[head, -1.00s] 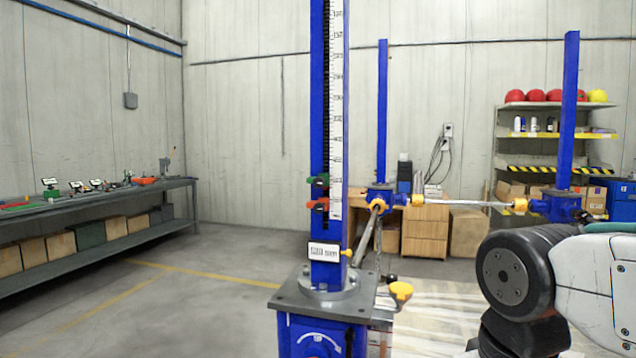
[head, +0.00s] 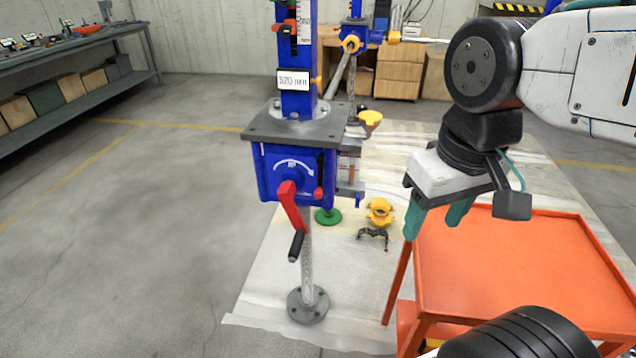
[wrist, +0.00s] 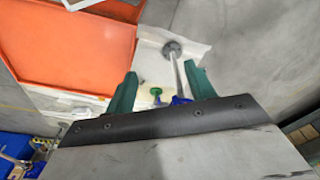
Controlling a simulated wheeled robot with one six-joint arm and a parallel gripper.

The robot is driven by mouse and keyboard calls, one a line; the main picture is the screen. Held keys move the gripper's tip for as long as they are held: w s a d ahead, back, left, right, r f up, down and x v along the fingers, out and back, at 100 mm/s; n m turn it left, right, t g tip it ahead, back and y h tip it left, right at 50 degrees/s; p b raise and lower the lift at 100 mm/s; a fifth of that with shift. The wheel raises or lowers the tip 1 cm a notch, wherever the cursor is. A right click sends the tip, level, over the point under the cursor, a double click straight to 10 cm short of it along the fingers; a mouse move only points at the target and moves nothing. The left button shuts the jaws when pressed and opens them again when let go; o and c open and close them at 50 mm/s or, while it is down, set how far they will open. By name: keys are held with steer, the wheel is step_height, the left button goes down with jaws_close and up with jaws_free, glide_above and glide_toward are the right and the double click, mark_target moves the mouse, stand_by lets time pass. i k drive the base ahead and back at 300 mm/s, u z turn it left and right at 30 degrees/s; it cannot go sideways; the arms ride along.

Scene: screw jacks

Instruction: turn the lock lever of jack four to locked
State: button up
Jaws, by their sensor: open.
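A blue screw jack (head: 268,180) stands at the middle of the head view, with a display reading about 520 mm (head: 292,80). On its front are a white curved arrow, a red crank (head: 290,206) with a black grip hanging down, and a small red lever (head: 318,194) at the lower right. I cannot tell whether this lever is the lock lever, or which jack is jack four. My gripper (head: 436,222) has teal fingers, open and empty, pointing down to the right of the jack and apart from it. In the wrist view the fingers (wrist: 160,78) are spread, with the jack's screw and round foot (wrist: 172,48) beyond.
An orange cart (head: 520,265) stands below and right of my gripper. Other blue jacks (head: 355,30) with connecting bars stand behind. A yellow part (head: 379,212) and a green foot (head: 328,216) are on the pale mat. The floor left of the jack is clear.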

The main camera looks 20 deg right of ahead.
mark_target(321, 159)
steer(key=u, duration=0.05)
steer(key=k, duration=0.5)
steer(key=u, duration=1.6)
steer(key=k, duration=0.6)
steer(key=z, duration=0.95)
steer(key=i, duration=0.5)
steer(key=u, duration=0.05)
